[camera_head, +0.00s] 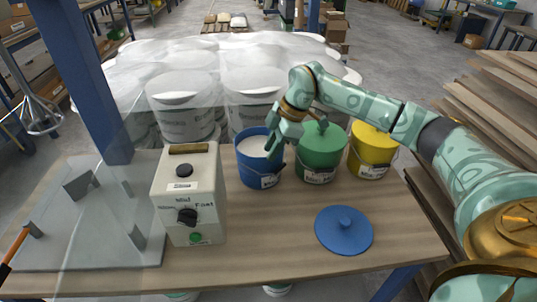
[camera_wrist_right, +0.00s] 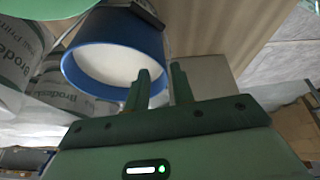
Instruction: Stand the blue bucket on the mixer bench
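The blue bucket (camera_head: 262,172) stands upright and uncovered on the wooden bench (camera_head: 270,235), with white contents showing inside. My right gripper (camera_head: 275,142) is at the right side of its rim, fingers pointing down. A control box (camera_head: 190,195) with a dial marked Mid and Fast stands left of the bucket. My left gripper is not in view.
A green bucket (camera_head: 320,160) and a yellow bucket (camera_head: 371,155) stand right of the blue one. A blue lid (camera_head: 343,232) lies in front. White tubs (camera_head: 185,118) stand behind the bench.

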